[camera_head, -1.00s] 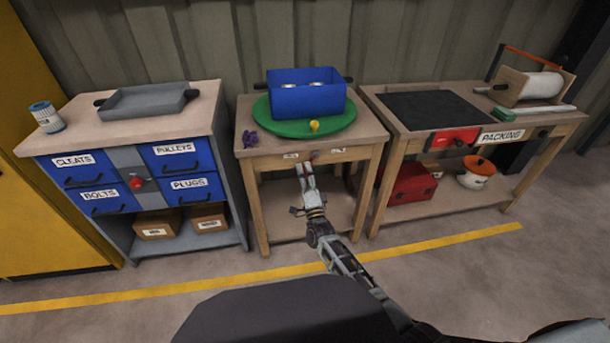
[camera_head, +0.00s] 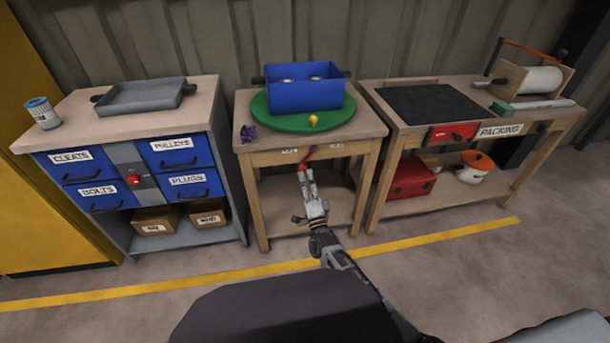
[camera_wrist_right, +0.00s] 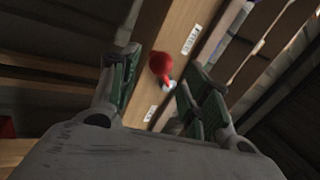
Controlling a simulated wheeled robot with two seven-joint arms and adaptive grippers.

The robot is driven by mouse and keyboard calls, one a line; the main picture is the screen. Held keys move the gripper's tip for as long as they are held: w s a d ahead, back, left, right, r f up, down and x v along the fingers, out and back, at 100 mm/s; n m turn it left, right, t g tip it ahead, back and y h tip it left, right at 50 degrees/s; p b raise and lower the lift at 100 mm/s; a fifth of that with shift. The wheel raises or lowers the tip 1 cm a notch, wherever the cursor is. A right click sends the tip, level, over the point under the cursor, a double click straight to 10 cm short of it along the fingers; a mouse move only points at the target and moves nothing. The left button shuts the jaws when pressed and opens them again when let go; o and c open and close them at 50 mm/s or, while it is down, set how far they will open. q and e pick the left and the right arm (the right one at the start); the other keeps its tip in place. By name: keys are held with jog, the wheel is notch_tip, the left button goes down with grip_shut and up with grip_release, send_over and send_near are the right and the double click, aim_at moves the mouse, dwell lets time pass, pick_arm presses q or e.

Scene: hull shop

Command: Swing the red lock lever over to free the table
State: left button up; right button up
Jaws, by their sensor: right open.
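The red lock lever (camera_head: 303,166) is on the front rail of the middle wooden table (camera_head: 262,160), below the top. My left gripper is not in view.
A green round turntable (camera_head: 275,127) on the middle table carries a blue box (camera_head: 305,97). A purple item (camera_head: 249,134) lies beside it. A drawer cabinet (camera_head: 225,145) stands left, a packing bench (camera_head: 400,142) right. The floor in front is clear.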

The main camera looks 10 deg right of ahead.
jog(key=v, duration=0.7)
jog(key=shift+s, duration=0.15)
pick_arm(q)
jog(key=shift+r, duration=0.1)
pick_arm(e)
jog(key=shift+r, duration=0.1)
dwell(0.4)
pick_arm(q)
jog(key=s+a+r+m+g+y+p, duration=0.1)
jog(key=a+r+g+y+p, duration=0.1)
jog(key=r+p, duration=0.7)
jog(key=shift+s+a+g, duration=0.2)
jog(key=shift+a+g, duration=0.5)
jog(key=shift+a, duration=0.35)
pick_arm(e)
notch_tip(320, 180, up, 9)
pick_arm(q)
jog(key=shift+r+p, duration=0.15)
jog(key=shift+p, duration=0.15)
pick_arm(e)
jog(key=shift+r, duration=0.25)
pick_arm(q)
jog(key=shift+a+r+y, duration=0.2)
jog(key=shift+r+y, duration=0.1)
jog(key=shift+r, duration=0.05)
pick_arm(e)
jog(key=shift+r, duration=0.25)
